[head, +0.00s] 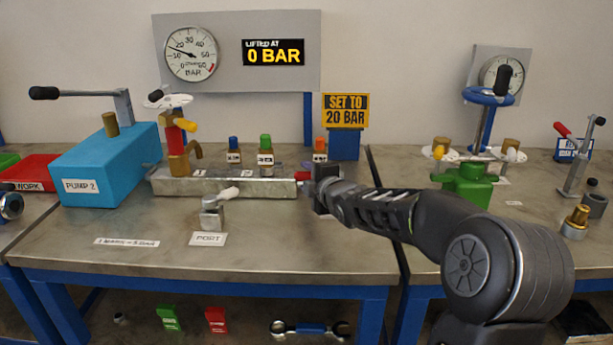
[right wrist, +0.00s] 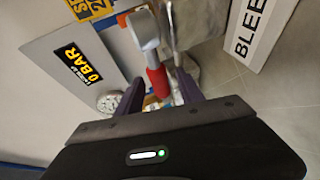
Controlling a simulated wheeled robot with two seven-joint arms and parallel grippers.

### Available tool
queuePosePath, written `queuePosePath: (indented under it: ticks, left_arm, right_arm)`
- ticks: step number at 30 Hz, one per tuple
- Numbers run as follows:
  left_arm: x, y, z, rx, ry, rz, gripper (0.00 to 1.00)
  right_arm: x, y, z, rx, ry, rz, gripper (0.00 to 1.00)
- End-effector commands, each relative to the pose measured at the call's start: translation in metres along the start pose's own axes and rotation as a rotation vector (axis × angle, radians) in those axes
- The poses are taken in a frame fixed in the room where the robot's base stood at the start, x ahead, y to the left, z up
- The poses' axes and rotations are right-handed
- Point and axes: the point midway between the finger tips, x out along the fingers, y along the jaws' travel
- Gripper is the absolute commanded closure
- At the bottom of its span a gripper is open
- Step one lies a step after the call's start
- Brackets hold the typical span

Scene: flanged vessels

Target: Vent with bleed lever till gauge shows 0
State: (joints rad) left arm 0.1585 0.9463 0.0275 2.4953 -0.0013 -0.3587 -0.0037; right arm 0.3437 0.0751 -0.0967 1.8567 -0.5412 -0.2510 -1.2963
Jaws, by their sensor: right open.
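The bleed lever has a red grip (head: 302,176) at the right end of the grey manifold block (head: 225,187). In the right wrist view the red grip (right wrist: 158,82) lies between my fingers, below a pale metal part. My right gripper (head: 318,180) is open around or just in front of it; contact cannot be told. The round gauge (head: 191,54) on the back panel has its needle pointing left and slightly up, roughly between 10 and 20. The display (head: 273,52) beside it reads "LIFTED AT 0 BAR". My left gripper is not in view.
A blue pump (head: 105,165) labelled PUMP 2 stands at left. A port fitting (head: 212,213) stands in front of the manifold. A "SET TO 20 BAR" sign (head: 345,110) stands behind my right gripper. A green valve body (head: 467,185) is at right. The front bench middle is clear.

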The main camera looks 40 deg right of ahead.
Motion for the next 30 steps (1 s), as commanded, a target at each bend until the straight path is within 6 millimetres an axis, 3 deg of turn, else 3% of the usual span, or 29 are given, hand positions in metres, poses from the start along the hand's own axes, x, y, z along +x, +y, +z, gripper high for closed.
queuePosePath:
  ticks: [3, 12, 28, 30]
  left_arm:
    - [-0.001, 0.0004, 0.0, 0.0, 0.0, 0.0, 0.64]
    - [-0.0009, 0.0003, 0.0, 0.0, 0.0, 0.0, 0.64]
    - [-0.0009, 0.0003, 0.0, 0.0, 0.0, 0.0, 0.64]
    - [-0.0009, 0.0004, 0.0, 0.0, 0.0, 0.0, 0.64]
  right_arm:
    - [0.0092, 0.0, 0.0002, 0.0, 0.0, 0.0, 0.55]
    - [0.0109, 0.0, 0.0001, 0.0, 0.0, 0.001, 0.56]
    - [0.0107, -0.0001, 0.0, 0.001, 0.0, 0.0, 0.99]
    - [0.0106, -0.0001, 0.0, 0.001, 0.0, 0.0, 1.0]
